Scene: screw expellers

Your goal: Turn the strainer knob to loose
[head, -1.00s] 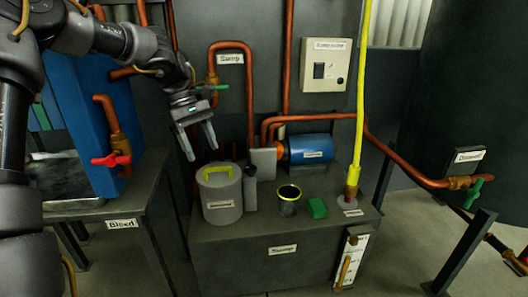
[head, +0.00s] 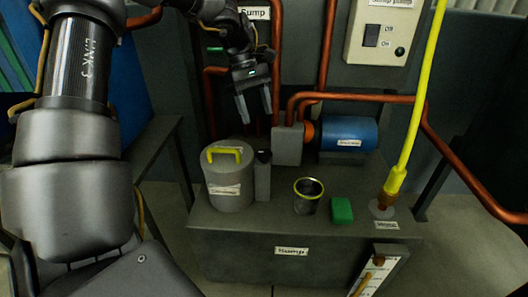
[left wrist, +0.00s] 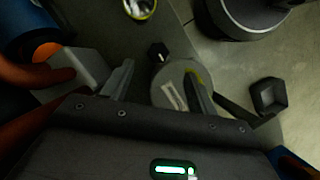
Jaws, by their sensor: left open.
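A grey cylinder (head: 229,190) with a yellow handle (head: 225,152) on its lid stands on the grey tank top; its label is too small to read. Right beside it is a slim grey post (head: 262,182) with a dark knob (head: 263,157) on top, perhaps the strainer knob. My left gripper (head: 254,113) is open and empty, fingers pointing down, above and behind the post. In the left wrist view the dark knob (left wrist: 157,50) lies beyond the gap between the fingers (left wrist: 157,88), and the cylinder (left wrist: 168,85) shows partly behind one finger.
A grey block (head: 288,146) joins a blue motor (head: 348,134) behind. A yellow-rimmed cup (head: 308,204), a green block (head: 341,209) and a yellow hose (head: 413,140) are on the right of the tank top. Copper pipes (head: 352,97) run close behind the gripper.

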